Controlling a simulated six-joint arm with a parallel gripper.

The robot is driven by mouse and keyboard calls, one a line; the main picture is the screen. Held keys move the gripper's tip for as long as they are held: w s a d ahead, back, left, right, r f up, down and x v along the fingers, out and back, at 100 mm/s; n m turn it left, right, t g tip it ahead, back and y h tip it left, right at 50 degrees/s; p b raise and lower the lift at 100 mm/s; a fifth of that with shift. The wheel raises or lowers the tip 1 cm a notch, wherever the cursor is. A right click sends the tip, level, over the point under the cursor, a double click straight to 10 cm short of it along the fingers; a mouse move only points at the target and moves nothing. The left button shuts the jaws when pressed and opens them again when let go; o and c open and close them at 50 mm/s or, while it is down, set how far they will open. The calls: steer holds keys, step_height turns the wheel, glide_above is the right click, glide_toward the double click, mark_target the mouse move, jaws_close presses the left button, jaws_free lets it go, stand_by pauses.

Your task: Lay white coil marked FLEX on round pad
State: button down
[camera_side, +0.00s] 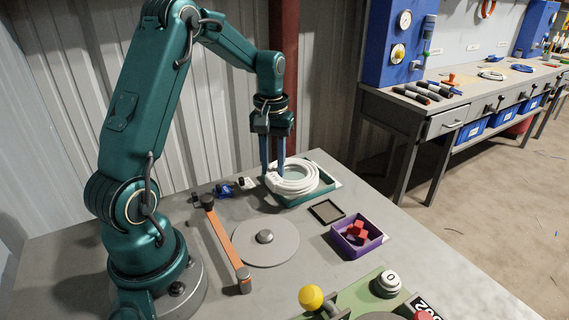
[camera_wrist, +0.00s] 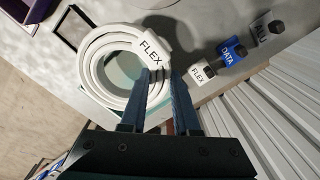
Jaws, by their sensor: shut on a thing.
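The white coil (camera_side: 297,188) is a ring of several cable turns with a FLEX label, which reads clearly in the wrist view (camera_wrist: 152,50). It is at the teal tray (camera_side: 325,188) at the back of the table; I cannot tell whether it rests there or is slightly raised. My gripper (camera_side: 273,172) points down and is shut on the coil's near-wall side, beside the label; its fingers (camera_wrist: 165,80) straddle the ring in the wrist view. A flat round grey pad (camera_side: 250,252) with a knob in its middle lies in front of the tray, with nothing laid on it.
FLEX (camera_wrist: 201,73), DATA (camera_wrist: 231,51) and a third partly read tag stand beside the tray. An orange bar (camera_side: 227,243) lies left of the pad.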

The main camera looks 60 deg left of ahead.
steer(key=s+d, duration=0.2)
steer(key=s, duration=0.1)
steer(key=s+d, duration=0.3)
steer(key=s, duration=0.1)
steer(key=s+d, duration=0.3)
steer(key=shift+s, duration=0.35)
steer(key=shift+s+d+f, duration=0.15)
steer(key=shift+s+f, duration=0.1)
steer(key=shift+f, duration=1.1)
steer(key=shift+f, duration=0.6)
steer(key=c, duration=0.6)
jaws_free()
steer(key=shift+o, duration=0.2)
step_height(320, 180, up, 7)
